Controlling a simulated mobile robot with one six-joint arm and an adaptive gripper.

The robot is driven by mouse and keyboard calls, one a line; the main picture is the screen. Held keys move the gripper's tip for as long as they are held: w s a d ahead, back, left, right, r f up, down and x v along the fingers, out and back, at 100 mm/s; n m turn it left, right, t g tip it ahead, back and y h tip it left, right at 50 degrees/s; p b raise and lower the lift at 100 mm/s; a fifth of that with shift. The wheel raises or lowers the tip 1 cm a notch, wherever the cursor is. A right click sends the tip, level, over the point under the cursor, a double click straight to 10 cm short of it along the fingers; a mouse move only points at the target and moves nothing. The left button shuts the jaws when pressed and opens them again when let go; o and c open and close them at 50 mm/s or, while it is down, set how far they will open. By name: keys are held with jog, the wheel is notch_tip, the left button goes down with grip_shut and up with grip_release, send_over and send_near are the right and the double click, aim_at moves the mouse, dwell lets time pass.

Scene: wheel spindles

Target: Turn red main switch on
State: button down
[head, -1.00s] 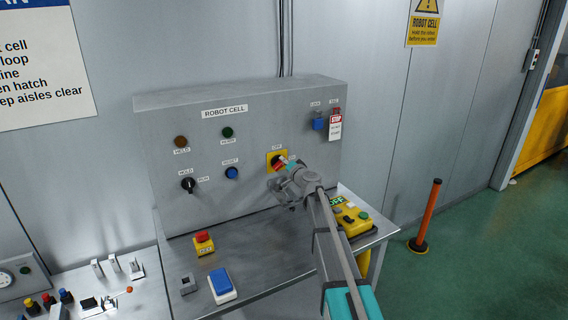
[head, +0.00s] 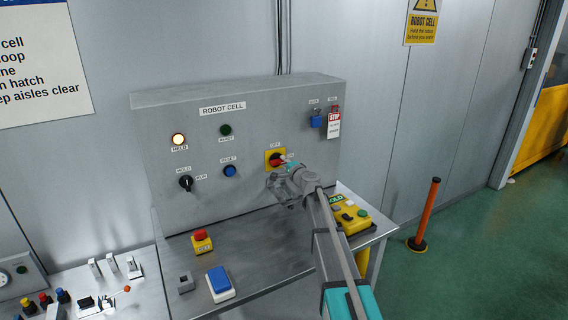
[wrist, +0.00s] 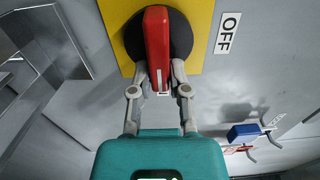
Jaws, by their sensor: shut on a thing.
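The red main switch handle (wrist: 157,45) stands on a black disc (wrist: 183,36) on a yellow plate (wrist: 203,10) in the wrist view. My gripper (wrist: 159,75) is shut on the handle, with a finger on each side. The handle lies lengthwise between the fingers and does not point at the OFF label (wrist: 227,33) beside the plate. In the head view the red handle (head: 277,160) lies roughly level, below the OFF label. My gripper (head: 283,163) partly covers its right end and the label there.
The HELD lamp (head: 179,139) glows amber on the ROBOT CELL panel (head: 240,95). A blue padlock (head: 317,121) and a red-and-white tag (head: 334,124) hang at upper right. A yellow pendant (head: 350,215) reading HOLD lies right of my arm. A red emergency button (head: 200,236) stands on the desk.

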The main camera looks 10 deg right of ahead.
jog(key=c, duration=0.6)
grip_release()
jog(key=v, duration=1.2)
